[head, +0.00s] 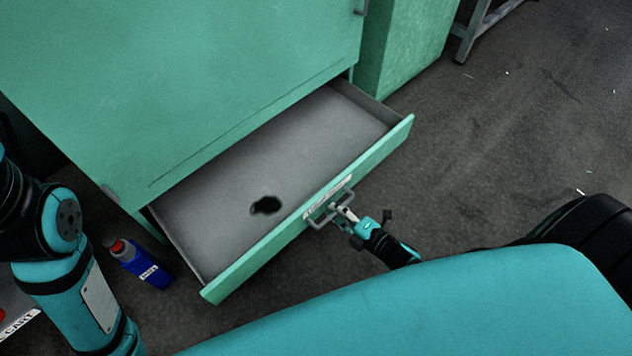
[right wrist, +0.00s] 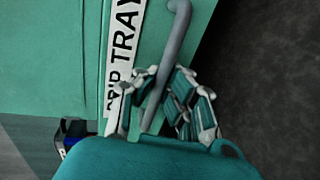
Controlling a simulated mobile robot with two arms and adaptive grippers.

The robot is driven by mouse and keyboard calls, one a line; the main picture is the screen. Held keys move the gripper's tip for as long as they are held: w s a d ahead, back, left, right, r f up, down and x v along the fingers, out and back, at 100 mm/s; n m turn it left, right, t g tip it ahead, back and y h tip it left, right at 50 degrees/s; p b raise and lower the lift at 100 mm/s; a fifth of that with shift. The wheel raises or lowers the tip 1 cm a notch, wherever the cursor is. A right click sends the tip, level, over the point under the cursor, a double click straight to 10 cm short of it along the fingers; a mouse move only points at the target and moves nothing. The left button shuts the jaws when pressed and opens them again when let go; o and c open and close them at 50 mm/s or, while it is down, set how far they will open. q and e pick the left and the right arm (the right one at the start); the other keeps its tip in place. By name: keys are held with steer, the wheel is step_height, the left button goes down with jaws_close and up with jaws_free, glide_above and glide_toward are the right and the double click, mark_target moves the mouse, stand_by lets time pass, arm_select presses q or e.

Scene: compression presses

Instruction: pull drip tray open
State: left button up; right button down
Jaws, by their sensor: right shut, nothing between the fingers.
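The drip tray (head: 258,262) is a green-fronted drawer with a grey inside, standing well out from the green press cabinet (head: 200,80). A dark spill (head: 265,205) lies on its floor. The grey bar handle (head: 318,223) is on its front, by a white label; the handle also shows in the right wrist view (right wrist: 178,45), beside the label reading "DRIP TRAY" (right wrist: 122,50). My right gripper (head: 346,213) is at the handle, shut with nothing gripped. In the right wrist view its fingers (right wrist: 163,88) show close around the bar. My left gripper is out of view.
A blue bottle with a red cap (head: 146,266) stands on the floor left of the tray, near my left arm. A grey metal leg (head: 474,32) stands at the top right. The floor right of the tray is mostly clear.

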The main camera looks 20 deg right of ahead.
steer(key=v, duration=0.3)
steer(key=f+p+v, duration=0.1)
steer(key=v, duration=0.1)
steer(key=shift+s+d, duration=0.1)
steer(key=shift+s, duration=0.35)
steer(key=c, duration=2.1)
jaws_free()
steer(key=o, duration=0.7)
steer(key=v, duration=1.2)
